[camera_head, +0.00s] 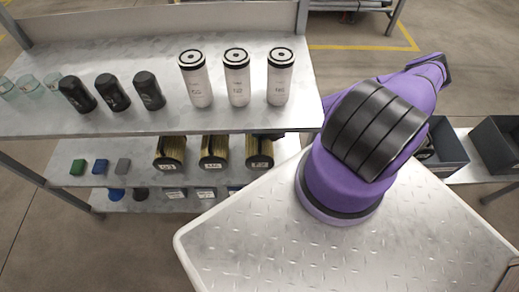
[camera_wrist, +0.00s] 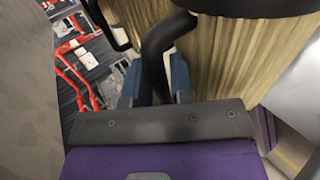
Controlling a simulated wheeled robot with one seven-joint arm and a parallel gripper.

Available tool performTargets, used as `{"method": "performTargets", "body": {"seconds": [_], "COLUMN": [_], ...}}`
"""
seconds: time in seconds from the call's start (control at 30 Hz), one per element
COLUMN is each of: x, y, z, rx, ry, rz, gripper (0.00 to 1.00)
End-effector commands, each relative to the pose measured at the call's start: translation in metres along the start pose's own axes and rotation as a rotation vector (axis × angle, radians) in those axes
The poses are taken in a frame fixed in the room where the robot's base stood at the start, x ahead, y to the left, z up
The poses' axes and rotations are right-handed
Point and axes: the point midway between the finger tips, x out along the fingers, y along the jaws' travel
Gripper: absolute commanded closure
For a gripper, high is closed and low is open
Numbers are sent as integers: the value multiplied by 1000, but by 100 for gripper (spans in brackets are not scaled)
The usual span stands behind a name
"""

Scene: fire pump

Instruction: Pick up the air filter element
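Three tan pleated filter elements with black ends and white labels lie on the second shelf in the head view: a left one (camera_head: 169,152), a middle one (camera_head: 214,151) and a right one (camera_head: 260,151). I cannot tell their exact types from the labels. In the wrist view, tan pleated surfaces (camera_wrist: 220,60) with black ends are very close. A curved black handle (camera_wrist: 157,50) runs down between the blue fingers of my gripper (camera_wrist: 158,85). Whether the fingers press on the handle is not clear. My gripper is hidden in the head view.
The shelf above (camera_head: 230,120) holds white canisters (camera_head: 237,80), black canisters (camera_head: 111,93) and clear cups (camera_head: 28,85). Small coloured blocks (camera_head: 100,167) stand left of the filters. Dark bins (camera_head: 445,147) stand at the right. Red frames (camera_wrist: 75,75) show beyond in the wrist view.

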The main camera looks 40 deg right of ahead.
Motion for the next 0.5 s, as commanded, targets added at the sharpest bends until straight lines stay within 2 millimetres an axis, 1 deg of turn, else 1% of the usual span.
{"method": "performTargets", "body": {"seconds": [0.07, 0.1, 0.2, 0.5], "x": [0, 0, 0, 0], "y": [0, 0, 0, 0], "z": [0, 0, 0, 0], "rx": [0, 0, 0, 0], "ry": [0, 0, 0, 0], "rz": [0, 0, 0, 1], "gripper": [78, 80, 100, 100]}}
